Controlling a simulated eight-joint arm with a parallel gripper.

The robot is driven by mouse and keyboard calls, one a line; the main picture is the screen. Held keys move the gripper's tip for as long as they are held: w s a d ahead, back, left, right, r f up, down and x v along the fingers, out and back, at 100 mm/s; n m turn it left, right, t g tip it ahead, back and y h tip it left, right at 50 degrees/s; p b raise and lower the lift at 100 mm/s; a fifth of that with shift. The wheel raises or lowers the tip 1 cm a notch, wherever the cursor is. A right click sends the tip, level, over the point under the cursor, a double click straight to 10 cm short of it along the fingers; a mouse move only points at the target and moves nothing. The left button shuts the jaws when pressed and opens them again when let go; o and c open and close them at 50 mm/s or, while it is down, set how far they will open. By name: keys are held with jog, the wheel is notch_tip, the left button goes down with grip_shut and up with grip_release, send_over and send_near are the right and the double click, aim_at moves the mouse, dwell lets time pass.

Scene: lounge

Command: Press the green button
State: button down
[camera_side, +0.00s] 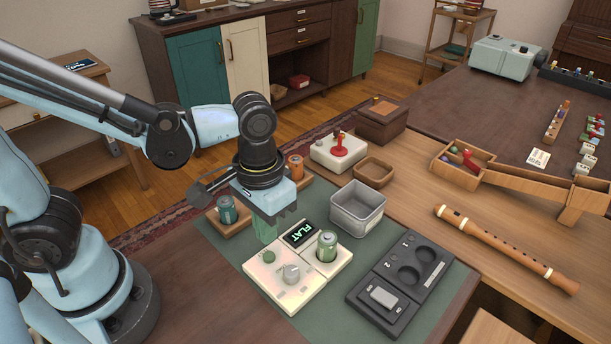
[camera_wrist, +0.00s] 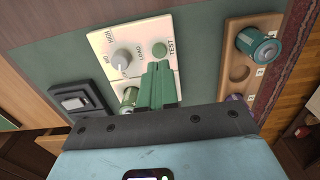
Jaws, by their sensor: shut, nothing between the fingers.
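The green button (camera_side: 268,256) is a small round cap on a cream tester box (camera_side: 293,295). In the wrist view the button (camera_wrist: 160,49) lies just beyond my fingertips, beside the word TEST. My gripper (camera_side: 265,238) is shut and empty, with green fingers pointing down at the tester's back edge. In the wrist view the gripper (camera_wrist: 157,64) shows a small gap between its tips and the button; I cannot tell their height. A grey knob (camera_side: 291,273) sits beside the button.
A dark two-well panel (camera_side: 400,283) and a grey metal bin (camera_side: 357,208) stand right of the tester. A wooden holder with a teal battery (camera_side: 227,209) is close left of my gripper. A red joystick box (camera_side: 339,150) stands behind. The green mat (camera_side: 325,319) is bare in front.

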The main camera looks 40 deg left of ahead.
jog(key=shift+r, duration=1.35)
jog(key=w+a+r+t, duration=0.2)
jog(key=a+t, duration=0.1)
jog(key=a, duration=0.2)
jog(key=w+a+r+t, duration=0.1)
jog(key=a+r+t, duration=0.1)
jog(key=a+t, duration=0.2)
jog(key=shift+w+a, duration=0.4)
jog(key=shift+a, duration=0.35)
